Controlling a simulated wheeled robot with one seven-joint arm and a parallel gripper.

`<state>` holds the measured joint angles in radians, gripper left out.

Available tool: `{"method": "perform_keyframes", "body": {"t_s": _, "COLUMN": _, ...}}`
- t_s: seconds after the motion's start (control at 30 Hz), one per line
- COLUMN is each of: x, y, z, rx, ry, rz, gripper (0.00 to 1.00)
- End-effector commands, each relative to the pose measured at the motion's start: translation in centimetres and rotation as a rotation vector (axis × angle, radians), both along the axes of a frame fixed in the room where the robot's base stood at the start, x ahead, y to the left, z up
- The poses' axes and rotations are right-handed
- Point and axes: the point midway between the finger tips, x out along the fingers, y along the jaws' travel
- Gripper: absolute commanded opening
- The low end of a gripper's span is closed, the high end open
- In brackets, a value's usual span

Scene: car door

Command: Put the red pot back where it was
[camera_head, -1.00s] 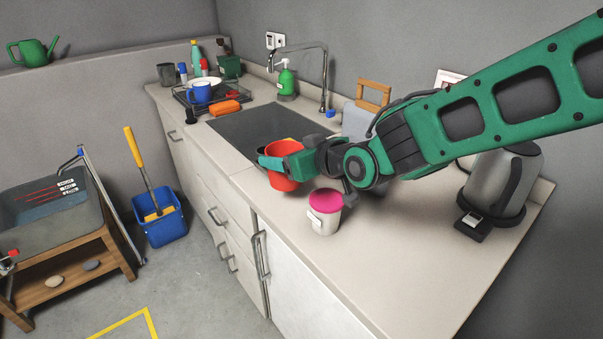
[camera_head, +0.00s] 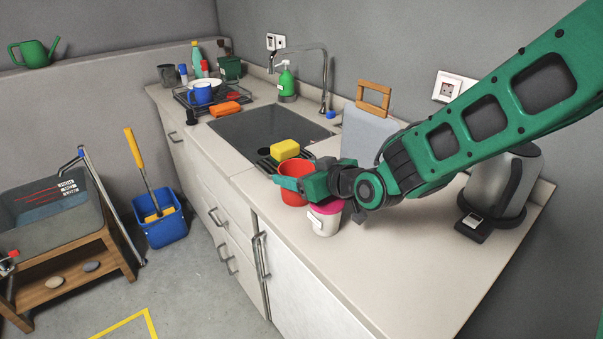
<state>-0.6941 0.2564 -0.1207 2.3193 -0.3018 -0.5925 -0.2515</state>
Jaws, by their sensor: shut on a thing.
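The red pot (camera_head: 293,169) is at the front right corner of the sink (camera_head: 262,132), over the counter (camera_head: 375,245). It looks upright, and its right side is partly hidden by my gripper (camera_head: 291,183). My gripper reaches in from the right and is shut on the pot's wall. I cannot tell whether the pot's base touches the counter. A white cup with a pink top (camera_head: 325,216) stands just in front and to the right, close to the pot and below my wrist.
A yellow sponge (camera_head: 285,149) is at the sink's right end, just behind the pot. A grey board with a wooden handle (camera_head: 362,134) leans behind my arm. A kettle (camera_head: 502,185) stands at the right. The front counter is clear.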

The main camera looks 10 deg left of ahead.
Motion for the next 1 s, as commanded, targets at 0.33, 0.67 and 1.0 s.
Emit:
{"method": "perform_keyframes", "body": {"t_s": 0.33, "x": 0.0, "y": -0.1, "z": 0.0, "rx": 0.000, "ry": 0.001, "rz": -0.001, "gripper": 0.88}}
{"method": "perform_keyframes", "body": {"t_s": 0.67, "x": -1.5, "y": -1.9, "z": 1.3, "rx": 0.002, "ry": -0.001, "rz": -0.003, "gripper": 0.88}}
{"method": "perform_keyframes", "body": {"t_s": 1.0, "x": -5.2, "y": -6.0, "z": 3.5, "rx": 0.002, "ry": -0.001, "rz": -0.004, "gripper": 0.88}}
